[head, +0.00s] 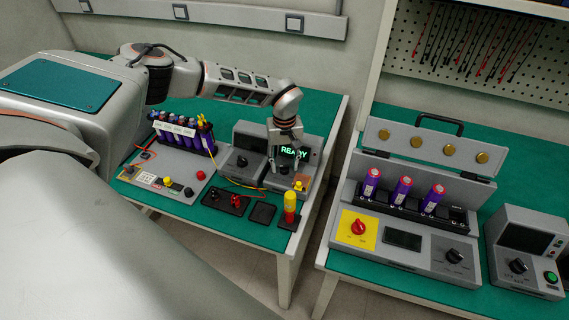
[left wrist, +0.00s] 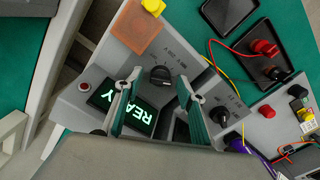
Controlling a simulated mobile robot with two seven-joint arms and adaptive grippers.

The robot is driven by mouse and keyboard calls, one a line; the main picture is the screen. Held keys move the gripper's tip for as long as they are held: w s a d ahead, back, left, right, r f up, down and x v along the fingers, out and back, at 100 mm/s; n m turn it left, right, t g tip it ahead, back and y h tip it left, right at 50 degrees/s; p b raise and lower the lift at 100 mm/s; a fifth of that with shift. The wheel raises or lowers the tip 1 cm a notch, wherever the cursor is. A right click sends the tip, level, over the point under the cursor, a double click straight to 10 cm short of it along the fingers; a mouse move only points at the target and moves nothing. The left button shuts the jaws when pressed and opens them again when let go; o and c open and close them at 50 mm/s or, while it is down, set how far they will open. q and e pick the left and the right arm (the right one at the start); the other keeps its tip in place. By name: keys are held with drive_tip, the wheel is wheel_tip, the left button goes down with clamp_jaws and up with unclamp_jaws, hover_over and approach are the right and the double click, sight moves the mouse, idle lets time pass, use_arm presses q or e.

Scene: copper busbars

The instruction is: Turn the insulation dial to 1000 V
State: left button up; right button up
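The left tabletop tester has a lit green READY display (head: 293,152), which also shows in the left wrist view (left wrist: 138,117). A black dial (left wrist: 160,75) sits on its sloped panel; its small printed labels are not legible enough to confirm it is the insulation dial. My left gripper (head: 281,166) is over this panel, pointing down. In the left wrist view its two fingers (left wrist: 157,84) are apart, on either side of the dial, with nothing held. I cannot tell whether they touch it. A second black dial (head: 242,161) is on the grey unit to the left. My right gripper is not in view.
A yellow-and-red pillar (head: 290,207) stands at the bench's front right corner. A rack of purple cells (head: 184,133) is at left. Across a gap, another bench holds an open case (head: 424,150), a red knob on yellow (head: 358,227) and a grey box (head: 526,251).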

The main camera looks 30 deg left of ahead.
use_arm(q)
wheel_tip(320, 180, up, 12)
idle(0.5)
drive_tip(key=shift+f, duration=0.1)
